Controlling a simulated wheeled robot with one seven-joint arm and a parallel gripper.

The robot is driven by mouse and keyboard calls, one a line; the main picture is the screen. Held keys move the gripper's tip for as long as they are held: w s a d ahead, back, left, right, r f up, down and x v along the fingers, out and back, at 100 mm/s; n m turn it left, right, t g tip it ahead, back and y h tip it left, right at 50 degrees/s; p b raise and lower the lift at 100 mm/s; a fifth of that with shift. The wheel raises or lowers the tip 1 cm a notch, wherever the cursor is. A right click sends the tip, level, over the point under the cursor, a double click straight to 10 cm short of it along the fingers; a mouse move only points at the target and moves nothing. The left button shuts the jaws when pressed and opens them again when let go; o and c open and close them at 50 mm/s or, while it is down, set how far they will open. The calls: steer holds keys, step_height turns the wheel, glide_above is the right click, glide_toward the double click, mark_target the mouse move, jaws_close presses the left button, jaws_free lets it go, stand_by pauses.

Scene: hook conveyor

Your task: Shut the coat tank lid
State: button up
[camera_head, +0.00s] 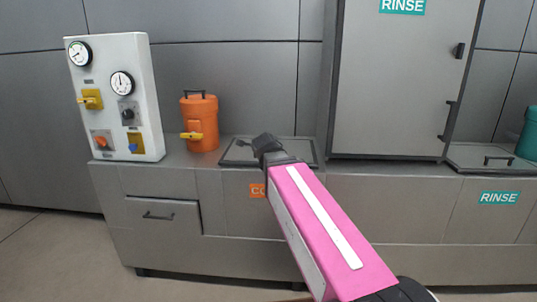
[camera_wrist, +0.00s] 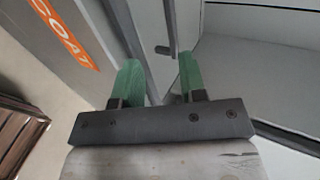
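The coat tank lid (camera_head: 238,152) is a grey, dark-edged panel on the counter top, partly behind my gripper in the head view. It looks flat or nearly flat; I cannot tell whether it is fully down. My gripper (camera_head: 265,143) is over the lid's middle. In the wrist view my gripper (camera_wrist: 160,82) has two green fingers apart, with a gap between them. A dark bar handle (camera_wrist: 170,28) shows just beyond the fingertips, roughly in line with the gap. I see no clear contact. The orange COAT label (camera_wrist: 66,33) is on the tank front at left.
A white control panel (camera_head: 117,97) with gauges and an orange canister (camera_head: 200,121) stand left of the lid. A tall grey panel (camera_head: 400,85) rises at right. Beyond it are a flat rinse lid (camera_head: 480,160) and a teal canister (camera_head: 528,133).

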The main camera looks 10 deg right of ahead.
steer(key=shift+v, duration=1.2)
steer(key=s+d+f+n+g, duration=0.2)
steer(key=s+f+n+g, duration=0.2)
steer(key=f, duration=0.7)
steer(key=s+d+f+n+g+y, duration=0.1)
steer(key=s+d+f+n+g, duration=0.2)
steer(key=s+f+n, duration=0.3)
steer(key=s+d+f+n+g+y, duration=0.1)
steer(key=s+d+f+n+g, duration=0.2)
steer(key=f, duration=1.4)
steer(key=shift+s+n+g, duration=0.9)
steer(key=shift+s+n, duration=0.7)
steer(key=shift+n, duration=2)
steer(key=shift+d, duration=0.1)
